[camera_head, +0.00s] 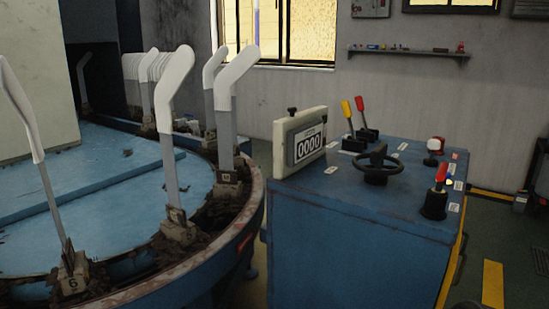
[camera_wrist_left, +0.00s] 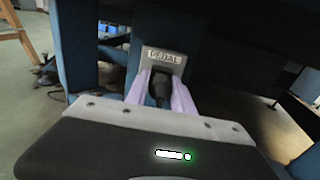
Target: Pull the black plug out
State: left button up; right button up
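In the left wrist view, the black plug (camera_wrist_left: 159,87) sits at a socket under a grey plate marked PEDAL (camera_wrist_left: 164,56), on a dark blue post. The pale purple fingers of my left gripper (camera_wrist_left: 161,80) stand close on both sides of the plug, with little or no gap visible. They look shut on it. The plug's front end is hidden in the dark socket opening, so its depth there cannot be told. Neither the plug nor my grippers show in the head view. My right gripper is out of view.
A blue control cabinet (camera_head: 350,255) carries a counter reading 0000 (camera_head: 300,142), levers and a black handwheel (camera_head: 376,165). Left of it stands a round blue machine (camera_head: 95,175) with upright white sock forms (camera_head: 175,80). Green floor lies at the right.

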pick_arm(q)
jog(key=shift+w+a, duration=0.2)
jog(key=shift+a, duration=0.1)
jog(key=shift+s+d, duration=0.1)
jog(key=shift+d, duration=0.05)
dwell(0.3)
grip_shut()
jog(key=shift+o, duration=0.8)
grip_release()
